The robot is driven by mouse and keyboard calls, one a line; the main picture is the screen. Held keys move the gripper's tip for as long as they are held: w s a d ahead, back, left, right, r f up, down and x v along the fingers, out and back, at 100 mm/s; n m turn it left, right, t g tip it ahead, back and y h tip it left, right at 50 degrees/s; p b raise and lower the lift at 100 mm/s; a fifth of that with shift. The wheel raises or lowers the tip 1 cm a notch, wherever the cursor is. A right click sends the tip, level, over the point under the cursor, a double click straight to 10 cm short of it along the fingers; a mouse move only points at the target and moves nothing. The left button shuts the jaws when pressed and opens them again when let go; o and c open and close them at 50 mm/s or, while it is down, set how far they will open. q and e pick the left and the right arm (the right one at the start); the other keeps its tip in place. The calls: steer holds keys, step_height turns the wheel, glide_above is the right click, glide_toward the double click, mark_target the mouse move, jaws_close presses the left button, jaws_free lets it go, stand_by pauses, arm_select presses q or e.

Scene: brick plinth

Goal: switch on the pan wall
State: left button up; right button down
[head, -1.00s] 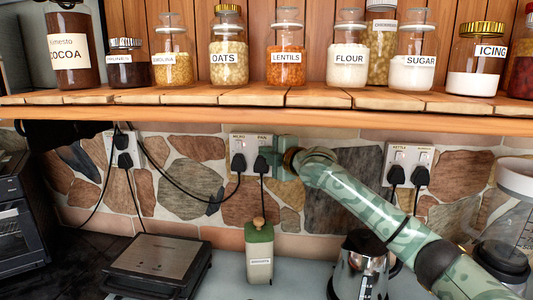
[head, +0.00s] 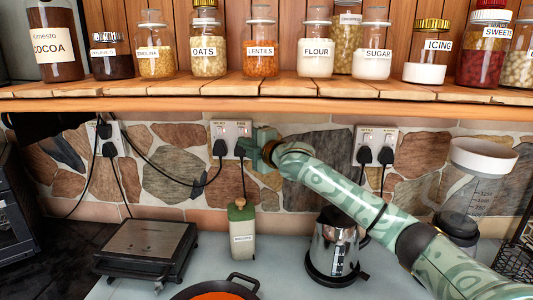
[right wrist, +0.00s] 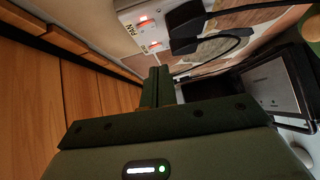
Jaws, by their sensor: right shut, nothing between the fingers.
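The double wall socket (head: 231,130), labelled MICRO and PAN, is on the stone wall under the shelf, with a black plug (head: 240,150) in its PAN side. It also shows in the right wrist view (right wrist: 128,14), where the pan switch (right wrist: 153,46) and the other switch (right wrist: 145,19) both show red. My right gripper (head: 254,147) is shut and empty just right of the PAN side. In the right wrist view its fingertips (right wrist: 158,72) point toward the pan switch; I cannot tell whether they touch it. My left gripper is out of view.
A wooden shelf (head: 270,105) with labelled jars runs above the sockets. Below are a press grill (head: 148,250), a green-topped bottle (head: 242,232), a kettle (head: 335,250) and an orange-filled pan (head: 215,291). Another socket (head: 376,145) is to the right.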

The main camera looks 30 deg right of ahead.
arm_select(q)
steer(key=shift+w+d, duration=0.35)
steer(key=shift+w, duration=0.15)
arm_select(e)
steer(key=s+d+f, duration=0.1)
steer(key=s+d, duration=0.1)
steer(key=s, duration=0.5)
steer(key=shift+s+f, duration=0.3)
steer(key=shift+s, duration=0.05)
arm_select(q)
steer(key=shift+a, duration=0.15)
arm_select(e)
steer(key=shift+s+a, duration=0.1)
